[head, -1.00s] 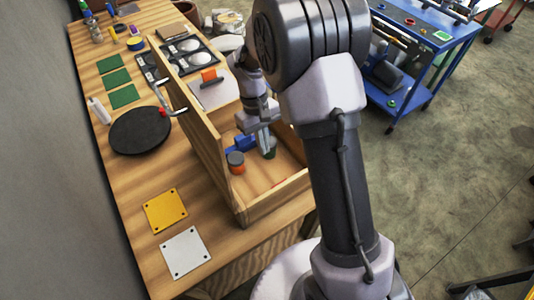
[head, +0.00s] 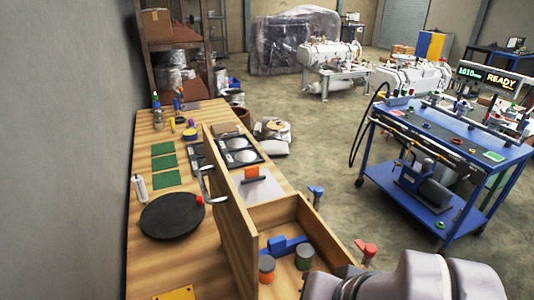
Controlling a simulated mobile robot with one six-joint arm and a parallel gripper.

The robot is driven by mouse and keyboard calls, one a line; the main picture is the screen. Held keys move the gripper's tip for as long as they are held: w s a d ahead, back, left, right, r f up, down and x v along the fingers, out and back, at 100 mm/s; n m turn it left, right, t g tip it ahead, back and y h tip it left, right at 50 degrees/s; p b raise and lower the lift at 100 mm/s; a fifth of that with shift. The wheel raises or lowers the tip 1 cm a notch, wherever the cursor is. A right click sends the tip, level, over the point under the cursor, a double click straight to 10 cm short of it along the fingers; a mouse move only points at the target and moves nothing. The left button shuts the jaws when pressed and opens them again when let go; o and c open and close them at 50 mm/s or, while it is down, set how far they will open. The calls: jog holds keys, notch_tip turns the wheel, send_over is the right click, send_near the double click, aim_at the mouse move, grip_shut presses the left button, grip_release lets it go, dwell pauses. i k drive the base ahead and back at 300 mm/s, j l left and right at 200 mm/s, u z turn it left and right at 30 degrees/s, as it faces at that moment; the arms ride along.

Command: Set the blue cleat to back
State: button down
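A small blue fitting (head: 316,193) with a flat, winged top on a grey stem stands just beyond the right side of the open wooden box (head: 325,240). A similar red fitting (head: 366,249) stands nearer, to its right. I take the blue fitting for the blue cleat; what it is mounted on is hard to see. A blue block (head: 285,243) lies inside the box, beside two short cylinders, one orange-banded (head: 266,268) and one green-banded (head: 304,257). Part of my arm fills the bottom right; my gripper does not show.
A tall wooden panel (head: 230,215) runs along the box's left side. The bench (head: 150,262) carries a black round plate (head: 172,216) and green squares (head: 164,163). A blue cart (head: 450,150) stands at right, with open floor between it and the bench.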

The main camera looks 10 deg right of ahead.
aim_at(278, 247)
jog(key=i+l+u, duration=0.15)
jog(key=l+u, duration=0.65)
jog(key=l, duration=0.15)
jog(key=l+u, duration=0.4)
jog(key=l, duration=0.15)
jog(key=l+u, duration=0.4)
jog(key=l, duration=0.15)
jog(key=k+l+u, duration=0.15)
jog(key=l+u, duration=0.25)
jog(key=k+l+u, duration=0.2)
jog(key=l+u, duration=0.2)
jog(key=k+l+u, duration=0.25)
jog(key=l+u, duration=0.9)
jog(key=l, duration=0.15)
jog(key=k, duration=0.05)
